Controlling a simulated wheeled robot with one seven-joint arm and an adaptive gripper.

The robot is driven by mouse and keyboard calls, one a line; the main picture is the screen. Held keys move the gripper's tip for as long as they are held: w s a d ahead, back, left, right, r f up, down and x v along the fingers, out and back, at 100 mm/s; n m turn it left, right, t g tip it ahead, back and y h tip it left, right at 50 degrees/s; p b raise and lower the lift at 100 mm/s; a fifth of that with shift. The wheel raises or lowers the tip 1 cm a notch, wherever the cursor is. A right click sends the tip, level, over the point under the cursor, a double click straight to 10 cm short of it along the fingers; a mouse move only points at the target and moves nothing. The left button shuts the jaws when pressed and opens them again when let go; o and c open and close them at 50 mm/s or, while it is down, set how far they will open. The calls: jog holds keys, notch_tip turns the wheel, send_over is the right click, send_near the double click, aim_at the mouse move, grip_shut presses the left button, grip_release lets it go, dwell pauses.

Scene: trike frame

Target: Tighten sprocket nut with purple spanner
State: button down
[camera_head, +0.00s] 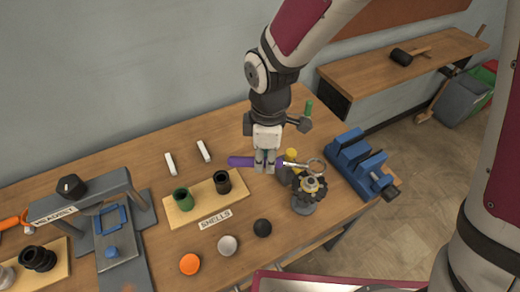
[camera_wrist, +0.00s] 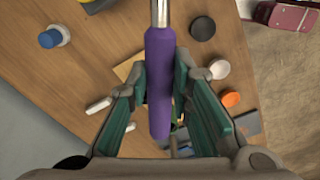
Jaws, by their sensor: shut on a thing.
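The purple spanner (camera_head: 241,162) lies roughly level in my gripper (camera_head: 265,170), its purple handle to the left and its metal ring end (camera_head: 316,167) to the right. In the wrist view the purple handle (camera_wrist: 160,85) runs between the two green-padded fingers, with the metal shank beyond. The dark toothed sprocket (camera_head: 300,190) sits on a stand on the table, with a gold-coloured nut (camera_head: 311,185) at its middle. The ring end is above and slightly behind the nut in the picture; I cannot tell whether they touch.
A blue vise (camera_head: 358,163) stands right of the sprocket. A board marked SHELLS holds a green cup (camera_head: 182,199) and a black cup (camera_head: 223,181). An orange disc (camera_head: 190,264), a grey disc (camera_head: 228,245) and a black disc (camera_head: 262,228) lie in front. A press (camera_head: 84,209) stands left.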

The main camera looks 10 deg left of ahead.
jog(key=shift+f, duration=0.1)
jog(key=shift+f+b, duration=0.95)
jog(key=shift+f, duration=1.55)
jog(key=shift+f+b, duration=0.3)
jog(key=shift+f, duration=0.8)
dwell(0.7)
jog(key=c, duration=2.3)
grip_release()
grip_shut()
jog(key=shift+w+d+m, duration=0.2)
jog(key=shift+w+m, duration=1.6)
jog(key=shift+w, duration=0.2)
